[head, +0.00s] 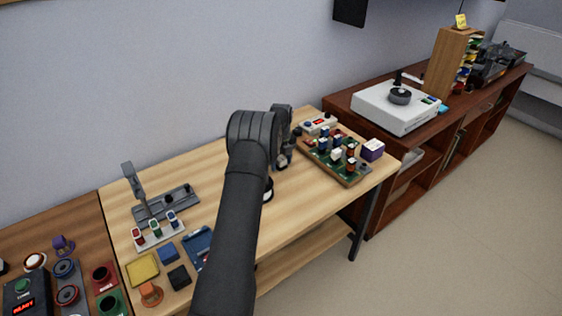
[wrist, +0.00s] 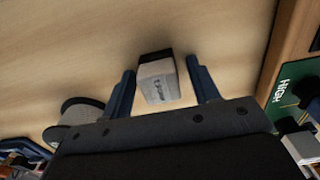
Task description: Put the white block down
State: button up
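In the wrist view the white block (wrist: 158,82) looks pale grey-white with a dark far side and small unreadable print on its near face. It lies between the two blue fingers of my gripper (wrist: 162,84), over bare wooden table. A narrow gap shows on each side of the block, so the fingers are open around it. Whether the block rests on the table is hard to tell. In the head view my gripper (head: 284,155) is above the middle of the light wooden table (head: 215,170), mostly behind my arm; this block cannot be made out there.
A round black-and-white object (head: 268,188) stands beside my arm; a round grey object (wrist: 75,118) shows left of my gripper. A board crowded with small blocks (head: 337,153) is at right, with a green HIGH area (wrist: 290,90) in the wrist view. A grey fixture (head: 165,203) stands left.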

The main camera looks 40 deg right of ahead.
notch_tip(320, 180, up, 12)
jog(key=shift+r, duration=0.2)
dwell(0.4)
jog(key=shift+f, duration=0.1)
notch_tip(320, 180, down, 12)
jog(key=shift+f, duration=0.1)
jog(key=shift+r, duration=1.9)
jog(key=shift+f, duration=0.1)
